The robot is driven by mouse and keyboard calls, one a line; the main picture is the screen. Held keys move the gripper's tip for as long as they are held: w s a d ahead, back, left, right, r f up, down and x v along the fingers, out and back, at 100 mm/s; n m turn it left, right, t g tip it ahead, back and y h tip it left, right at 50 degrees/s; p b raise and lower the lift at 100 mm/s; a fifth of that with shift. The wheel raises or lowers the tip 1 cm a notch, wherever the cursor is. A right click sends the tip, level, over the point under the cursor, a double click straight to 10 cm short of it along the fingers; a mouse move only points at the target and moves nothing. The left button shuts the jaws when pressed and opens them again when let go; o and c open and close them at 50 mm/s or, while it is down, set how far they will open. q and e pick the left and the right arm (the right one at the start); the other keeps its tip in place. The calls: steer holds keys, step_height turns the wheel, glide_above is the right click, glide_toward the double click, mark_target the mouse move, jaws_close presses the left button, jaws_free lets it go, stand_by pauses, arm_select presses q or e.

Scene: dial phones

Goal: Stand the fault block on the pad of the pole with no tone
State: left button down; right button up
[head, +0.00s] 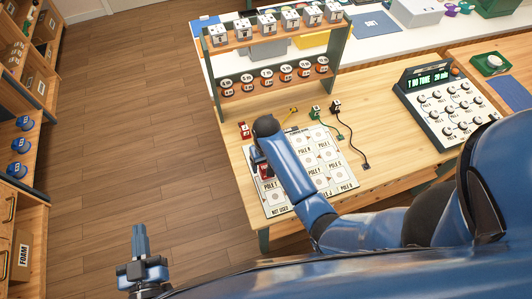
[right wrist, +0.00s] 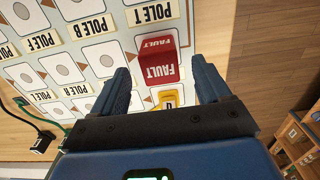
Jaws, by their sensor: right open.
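The red fault block (right wrist: 158,62) is on the pole board (head: 320,150), beside the POLE T label (right wrist: 150,13). In the right wrist view it stands between and just beyond the tips of my right gripper (right wrist: 163,85), which is open and not visibly touching it. In the head view, my right gripper (head: 262,158) is over the board's left side and partly hides the red block (head: 265,172). My left gripper (head: 140,242) hangs over the floor, away from the table; its jaw gap is unclear. The console screen (head: 432,78) seems to read T NO TONE.
Another red piece (head: 243,130) stands at the board's back left. Plugs with cords (head: 337,106) lie behind the board. A rack (head: 270,60) of labelled blocks stands behind.

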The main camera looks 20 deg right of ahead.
mark_target(266, 167)
step_height(266, 167, up, 8)
steer(key=shift+f, duration=0.2)
steer(key=s+d+f+t, duration=0.5)
steer(key=s+t, duration=0.1)
steer(key=t, duration=0.2)
steer(key=s+d+r+t, duration=0.2)
steer(key=s+r+t, duration=0.7)
steer(key=s+r, duration=0.5)
step_height(266, 167, up, 4)
steer(key=shift+d+f+t, duration=0.1)
steer(key=shift+d+t, duration=0.25)
steer(key=shift+t, duration=0.05)
steer(key=shift+b, duration=0.3)
step_height(266, 167, down, 7)
steer(key=b, duration=0.6)
steer(key=shift+r, duration=0.2)
